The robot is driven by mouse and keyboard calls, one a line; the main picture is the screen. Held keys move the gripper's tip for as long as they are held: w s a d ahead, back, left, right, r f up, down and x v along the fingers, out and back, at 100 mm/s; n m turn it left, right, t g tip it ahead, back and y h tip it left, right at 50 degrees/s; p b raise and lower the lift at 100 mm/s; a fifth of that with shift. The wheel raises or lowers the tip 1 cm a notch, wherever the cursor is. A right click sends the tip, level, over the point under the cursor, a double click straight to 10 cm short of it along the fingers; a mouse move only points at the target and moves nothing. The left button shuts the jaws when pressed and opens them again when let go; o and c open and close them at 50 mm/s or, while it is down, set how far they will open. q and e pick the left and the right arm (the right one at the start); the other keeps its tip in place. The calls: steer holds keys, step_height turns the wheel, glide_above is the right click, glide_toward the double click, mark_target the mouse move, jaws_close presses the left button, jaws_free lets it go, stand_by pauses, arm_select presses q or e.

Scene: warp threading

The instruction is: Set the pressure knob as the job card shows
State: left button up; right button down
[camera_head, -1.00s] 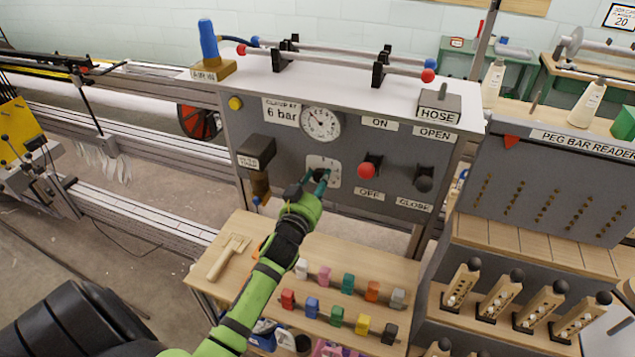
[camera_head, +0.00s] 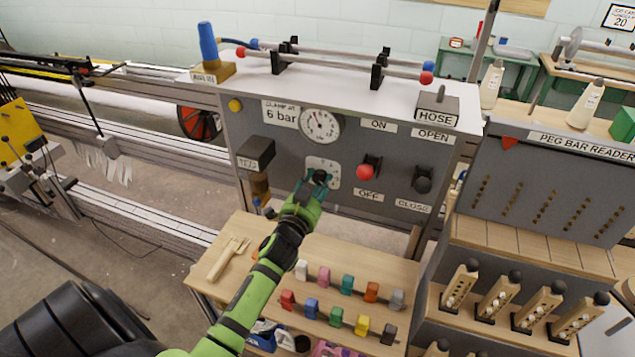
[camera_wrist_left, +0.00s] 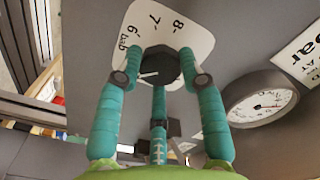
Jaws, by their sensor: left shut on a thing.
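The dark pressure knob (camera_wrist_left: 160,62) sits on a pale scale plate (camera_head: 333,172) on the grey panel. In the left wrist view the plate (camera_wrist_left: 190,30) shows 6, 7, 8 and "bar". My left gripper (camera_head: 319,177) is shut on the knob, its teal fingers around it in the left wrist view (camera_wrist_left: 160,80). A thin light mark shows on the knob. The round gauge (camera_head: 321,125) is above the knob; its needle shows in the left wrist view (camera_wrist_left: 262,102), but I cannot read its value. A card (camera_head: 282,111) reads "CLAMP AT 6 bar". My right gripper is not in view.
A red-knobbed switch (camera_head: 367,168) marked ON and OFF is right of the plate. A black knob (camera_head: 422,180) marked OPEN and CLOSE is farther right. A dark box (camera_head: 255,153) juts out on the left. Coloured blocks lie on the wooden shelf (camera_head: 255,265) below.

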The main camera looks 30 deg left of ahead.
arm_select(q)
steer(key=m, duration=0.3)
steer(key=shift+s+a+f+m, duration=0.1)
steer(key=shift+a+f+m, duration=0.05)
steer(key=shift+f+m, duration=0.25)
steer(key=m, duration=0.8)
steer(key=shift+a+r+m, duration=0.15)
steer(key=shift+r+m, duration=0.1)
steer(key=shift+m, duration=0.15)
steer(key=shift+r, duration=0.1)
